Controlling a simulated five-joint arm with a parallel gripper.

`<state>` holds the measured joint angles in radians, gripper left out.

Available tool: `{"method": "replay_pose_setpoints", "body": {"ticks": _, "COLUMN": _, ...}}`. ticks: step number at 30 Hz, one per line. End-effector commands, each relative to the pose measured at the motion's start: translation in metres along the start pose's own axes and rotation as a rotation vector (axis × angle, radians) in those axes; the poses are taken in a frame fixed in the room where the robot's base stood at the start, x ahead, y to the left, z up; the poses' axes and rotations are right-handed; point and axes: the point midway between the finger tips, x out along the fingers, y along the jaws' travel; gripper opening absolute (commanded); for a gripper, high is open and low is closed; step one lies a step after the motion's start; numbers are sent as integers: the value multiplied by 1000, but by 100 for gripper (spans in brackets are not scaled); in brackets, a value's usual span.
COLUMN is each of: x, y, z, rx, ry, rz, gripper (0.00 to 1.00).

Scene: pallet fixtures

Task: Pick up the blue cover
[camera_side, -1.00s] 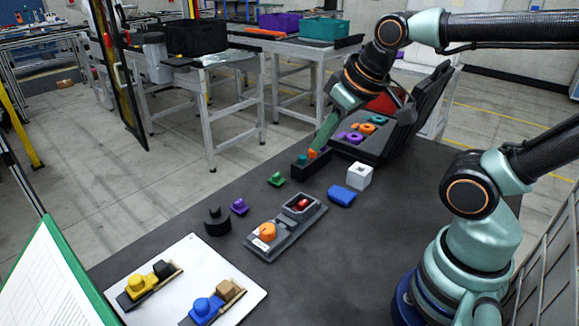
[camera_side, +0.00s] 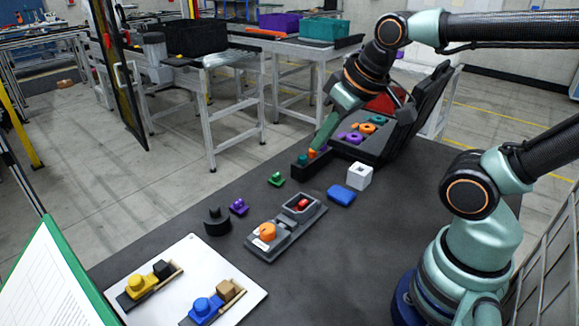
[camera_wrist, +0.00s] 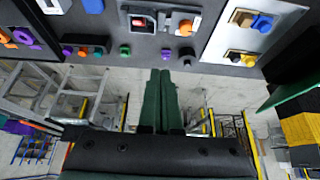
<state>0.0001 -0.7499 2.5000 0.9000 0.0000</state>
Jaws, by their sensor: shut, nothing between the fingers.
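The blue cover (camera_side: 341,195) lies flat on the dark table, beside a white cube, right of centre in the side view. It also shows cut off at the top edge of the wrist view (camera_wrist: 94,4). My gripper (camera_side: 318,147) is shut and empty, behind and left of the blue cover and apart from it. In the side view its tip appears over a black holder (camera_side: 299,169) with teal and orange pieces; I cannot tell whether it touches. In the wrist view my closed fingers (camera_wrist: 160,73) point toward the table edge.
A white cube (camera_side: 359,176) stands right behind the cover. A grey fixture (camera_side: 283,240) with an orange knob lies in front. An open black case (camera_side: 372,152) with coloured rings sits behind. Small green (camera_side: 276,180) and purple (camera_side: 239,207) pieces lie left. The table right of the cover is clear.

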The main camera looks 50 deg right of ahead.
Motion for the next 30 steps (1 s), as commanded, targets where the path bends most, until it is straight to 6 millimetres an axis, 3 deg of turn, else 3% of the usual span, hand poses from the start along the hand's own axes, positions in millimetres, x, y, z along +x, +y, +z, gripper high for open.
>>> {"method": "replay_pose_setpoints", "body": {"ticks": 6, "x": 0, "y": 0, "z": 0, "rx": 0, "ry": 0, "rz": 0, "gripper": 0}}
{"method": "replay_pose_setpoints", "body": {"ticks": 7, "x": 0, "y": 0, "z": 0, "rx": 0, "ry": 0, "rz": 0, "gripper": 4}}
{"method": "replay_pose_setpoints", "body": {"ticks": 12, "x": 0, "y": 0, "z": 0, "rx": 0, "ry": 0, "rz": 0, "gripper": 69}}
{"method": "replay_pose_setpoints", "body": {"ticks": 15, "x": 0, "y": 0, "z": 0, "rx": 0, "ry": 0, "rz": 0, "gripper": 100}}
{"method": "replay_pose_setpoints", "body": {"ticks": 23, "x": 1, "y": 2, "z": -1, "rx": 15, "ry": -5, "rz": 3, "gripper": 100}}
{"method": "replay_pose_setpoints", "body": {"ticks": 26, "x": 6, "y": 9, "z": -4, "rx": 89, "ry": -32, "rz": 16, "gripper": 100}}
{"method": "replay_pose_setpoints", "body": {"ticks": 30, "x": 22, "y": 34, "z": -11, "rx": 315, "ry": -106, "rz": 58, "gripper": 100}}
